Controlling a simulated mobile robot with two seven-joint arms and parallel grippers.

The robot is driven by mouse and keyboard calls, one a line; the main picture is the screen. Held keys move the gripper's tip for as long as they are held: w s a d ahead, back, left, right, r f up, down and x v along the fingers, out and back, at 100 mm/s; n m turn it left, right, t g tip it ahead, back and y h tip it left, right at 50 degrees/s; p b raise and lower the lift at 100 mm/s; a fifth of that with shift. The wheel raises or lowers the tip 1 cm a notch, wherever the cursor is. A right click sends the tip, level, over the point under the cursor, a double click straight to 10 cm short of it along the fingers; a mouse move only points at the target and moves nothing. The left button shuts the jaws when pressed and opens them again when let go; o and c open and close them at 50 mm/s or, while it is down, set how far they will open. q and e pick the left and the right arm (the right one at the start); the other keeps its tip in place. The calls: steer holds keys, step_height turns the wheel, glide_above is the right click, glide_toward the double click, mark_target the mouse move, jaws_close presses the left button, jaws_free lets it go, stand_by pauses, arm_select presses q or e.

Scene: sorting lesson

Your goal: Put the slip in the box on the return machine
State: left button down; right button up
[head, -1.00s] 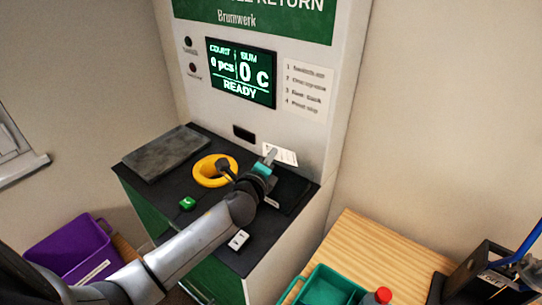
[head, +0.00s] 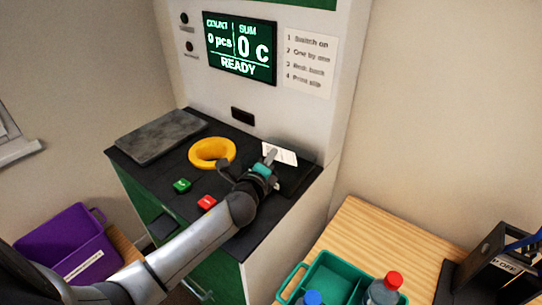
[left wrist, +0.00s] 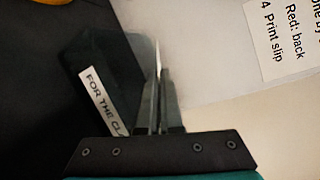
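My left gripper (head: 267,163) is shut on the white slip (head: 283,154), which stands up at its fingertips in the head view. In the left wrist view the slip (left wrist: 158,60) shows nearly edge-on as a thin bright line between the closed fingers (left wrist: 160,105). The dark box (head: 299,178) is at the right end of the return machine's black shelf (head: 150,173), partly behind my gripper. In the left wrist view the box (left wrist: 95,55), labelled "FOR THE CLA…", is just left of the fingers. I cannot tell whether the slip is over its opening. My right gripper is not in view.
The shelf also carries a yellow ring (head: 212,153), a green button (head: 182,185), a red button (head: 207,203) and a grey plate (head: 160,134). The screen (head: 240,48) reads READY. A purple bin (head: 62,245) stands left; a green tray (head: 330,279) with bottles lies right.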

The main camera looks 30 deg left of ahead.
arm_select(q)
steer(key=c, duration=1)
jaws_free()
steer(key=v, duration=1.5)
steer(key=shift+r, duration=0.2)
steer(key=shift+s+d, duration=0.1)
